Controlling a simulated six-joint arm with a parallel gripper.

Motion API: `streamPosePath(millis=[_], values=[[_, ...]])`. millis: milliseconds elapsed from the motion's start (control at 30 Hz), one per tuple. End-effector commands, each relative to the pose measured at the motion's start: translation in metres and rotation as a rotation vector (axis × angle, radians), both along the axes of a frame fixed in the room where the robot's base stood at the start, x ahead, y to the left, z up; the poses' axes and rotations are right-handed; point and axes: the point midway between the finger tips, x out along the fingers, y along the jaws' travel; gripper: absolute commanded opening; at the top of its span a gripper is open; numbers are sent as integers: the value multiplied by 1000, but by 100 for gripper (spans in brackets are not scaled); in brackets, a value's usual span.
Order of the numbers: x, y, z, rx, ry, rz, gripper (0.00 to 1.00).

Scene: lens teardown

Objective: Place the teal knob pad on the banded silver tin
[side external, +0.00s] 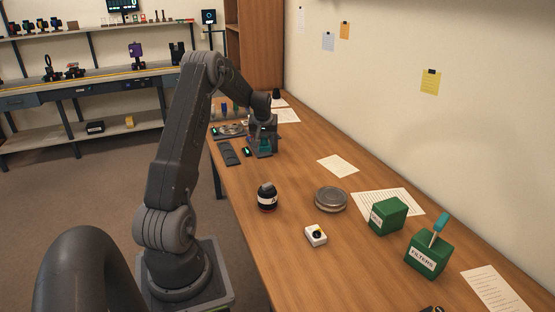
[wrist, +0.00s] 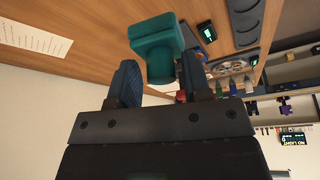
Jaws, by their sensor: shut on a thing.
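The teal knob pad (wrist: 157,40) is between my gripper's fingers (wrist: 160,75) in the wrist view, its wide end outward. My gripper (side external: 263,141) is shut on it at the far part of the bench in the side external view, where the pad is small and mostly hidden by the gripper. The banded silver tin (side external: 331,199) is a low round tin lying flat on the wooden bench, nearer the camera and to the right of my gripper, well apart from it. Its top looks clear. The tin is not visible in the wrist view.
A black jar with a white band (side external: 267,198) and a small white box (side external: 316,235) stand near the tin. Two green boxes (side external: 389,216) (side external: 427,255) stand to its right, one with a teal-handled tool. Flat dark trays (side external: 229,154) lie near my gripper. Bare bench separates gripper and tin.

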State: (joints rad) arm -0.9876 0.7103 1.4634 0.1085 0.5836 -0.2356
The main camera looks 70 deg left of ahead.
Motion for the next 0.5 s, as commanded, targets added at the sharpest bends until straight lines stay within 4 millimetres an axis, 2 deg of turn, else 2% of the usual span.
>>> streamPosePath(millis=[167, 400, 500], values=[[21, -45, 16, -1, -3, -132, 21], [43, -136, 39, -3, -3, -392, 21], [45, -163, 44, 0, -3, -472, 21]])
